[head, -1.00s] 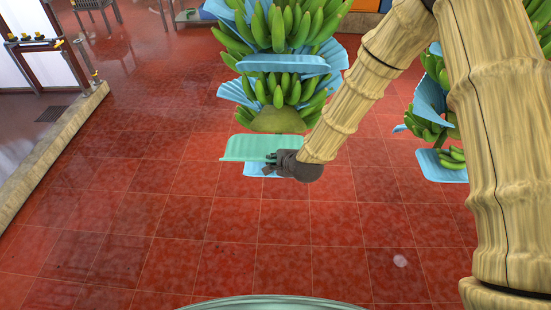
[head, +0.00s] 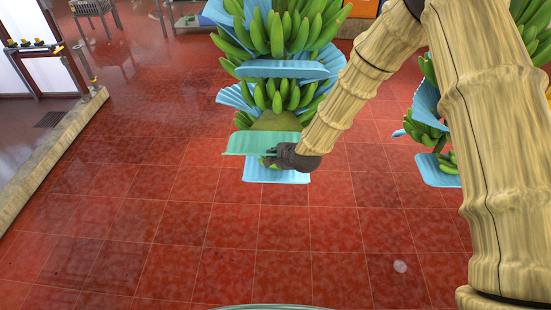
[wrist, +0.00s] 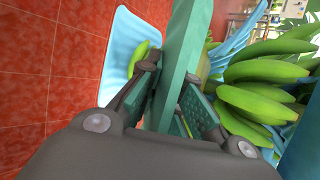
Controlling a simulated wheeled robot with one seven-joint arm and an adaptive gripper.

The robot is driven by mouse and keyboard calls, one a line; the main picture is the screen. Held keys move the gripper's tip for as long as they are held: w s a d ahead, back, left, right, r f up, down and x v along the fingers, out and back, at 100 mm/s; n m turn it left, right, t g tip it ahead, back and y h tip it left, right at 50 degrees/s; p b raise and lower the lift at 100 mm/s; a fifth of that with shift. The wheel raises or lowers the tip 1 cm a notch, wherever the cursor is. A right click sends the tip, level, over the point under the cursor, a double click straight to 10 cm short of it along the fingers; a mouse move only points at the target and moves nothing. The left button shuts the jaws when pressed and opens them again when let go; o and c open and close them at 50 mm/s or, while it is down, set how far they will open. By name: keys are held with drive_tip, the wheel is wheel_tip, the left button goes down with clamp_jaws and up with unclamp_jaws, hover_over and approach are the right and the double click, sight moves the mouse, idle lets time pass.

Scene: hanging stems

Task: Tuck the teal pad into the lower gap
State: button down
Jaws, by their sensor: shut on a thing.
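The teal pad (head: 250,143) is a flat sheet held out to the left of my gripper (head: 270,158) in the head view. In the wrist view the teal pad (wrist: 177,65) stands edge-on between the two fingers of my gripper (wrist: 172,95), which is shut on it. The pad is beside the lower end of the hanging banana stem (head: 278,122), above a light-blue pad (head: 272,176) at the bottom. That blue pad also shows in the wrist view (wrist: 122,58), with a green banana on it. Whether the teal pad touches the stem is hidden.
Higher blue pads (head: 285,69) and banana bunches (head: 285,35) hang above my gripper. A second stem with a blue pad (head: 436,172) hangs to the right. The red tiled floor (head: 150,230) is open at left and front. A low kerb (head: 50,150) runs along the left.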

sight(277, 136)
drive_tip(key=shift+w+f+b, duration=0.15)
drive_tip(key=shift+w+b, duration=0.8)
drive_tip(key=shift+w, duration=2.5)
drive_tip(key=shift+w+f+b, duration=0.15)
drive_tip(key=shift+w+b, duration=0.75)
drive_tip(key=shift+w, duration=2.5)
drive_tip(key=shift+w, duration=0.1)
drive_tip(key=shift+f, duration=0.3)
drive_tip(key=c, duration=1.5)
unclamp_jaws()
drive_tip(key=shift+r, duration=0.1)
